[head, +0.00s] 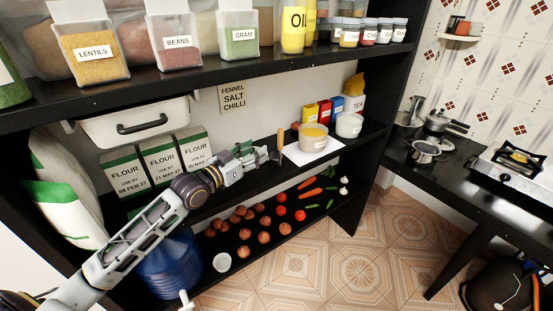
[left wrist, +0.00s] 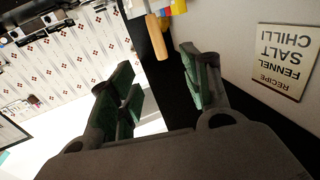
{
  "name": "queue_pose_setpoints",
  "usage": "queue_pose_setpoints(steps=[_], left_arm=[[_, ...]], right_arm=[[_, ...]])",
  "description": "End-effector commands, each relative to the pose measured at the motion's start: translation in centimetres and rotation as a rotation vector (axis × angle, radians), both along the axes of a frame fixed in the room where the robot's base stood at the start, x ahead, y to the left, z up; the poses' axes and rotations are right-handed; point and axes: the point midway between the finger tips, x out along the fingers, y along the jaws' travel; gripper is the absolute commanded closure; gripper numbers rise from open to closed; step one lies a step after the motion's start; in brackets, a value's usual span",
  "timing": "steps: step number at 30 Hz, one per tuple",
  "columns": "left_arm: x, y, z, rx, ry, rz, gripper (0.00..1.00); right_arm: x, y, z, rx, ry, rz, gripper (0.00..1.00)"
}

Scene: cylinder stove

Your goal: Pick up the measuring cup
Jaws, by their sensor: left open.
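A small wooden-handled item (head: 279,141) with a dark lower end stands on the middle shelf in the head view; it may be the measuring cup, but its cup part is not clear. Its wooden handle (left wrist: 155,36) shows in the left wrist view, beyond the fingertips. My left gripper (head: 256,156) reaches over the middle shelf, just left of this item. In the left wrist view its green-padded fingers (left wrist: 157,65) are apart with nothing between them. My right gripper is not in view.
A tub with yellow contents (head: 313,136) stands on a white sheet (head: 312,153), right of the handle. Flour packs (head: 160,160) stand left, behind my arm. The upper shelf (head: 200,78) holds jars overhead. Vegetables (head: 264,221) lie below. A stove (head: 510,172) is at the right.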

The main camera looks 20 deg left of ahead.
Motion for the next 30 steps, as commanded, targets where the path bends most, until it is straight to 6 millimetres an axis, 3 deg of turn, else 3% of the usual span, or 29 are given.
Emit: queue_pose_setpoints(steps=[8, 30], left_arm=[[0.5, -0.2, 0.0, 0.000, 0.001, 0.001, 0.52], [4.9, -2.0, 0.0, 0.000, 0.000, 0.001, 0.52]], right_arm=[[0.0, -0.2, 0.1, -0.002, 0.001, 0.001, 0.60], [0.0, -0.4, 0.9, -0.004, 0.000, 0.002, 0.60]])
